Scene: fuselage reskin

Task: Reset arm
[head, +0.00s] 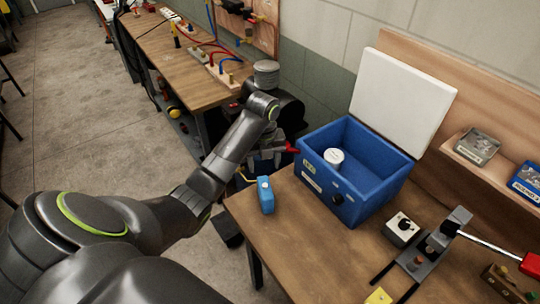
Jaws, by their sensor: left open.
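My left arm reaches in from the lower left, and its left gripper (270,150) is beyond the near bench's back left corner, left of the blue box. The gripper is open, small and partly covered by my own wrist. I see nothing held between its fingers. A blue box (375,205) with its white lid (402,95) raised stands on the bench, and a white round jar (334,158) sits inside it. A small blue block-like item (265,195) stands on the bench's left edge, close to the gripper. My right gripper is out of view.
The wooden near bench (290,235) also carries a toggle clamp (435,245) with a red handle, a small white dial box (401,229) and a yellow item (378,296). A far bench (175,60) holds cables and sockets. The concrete floor (75,125) at left is open.

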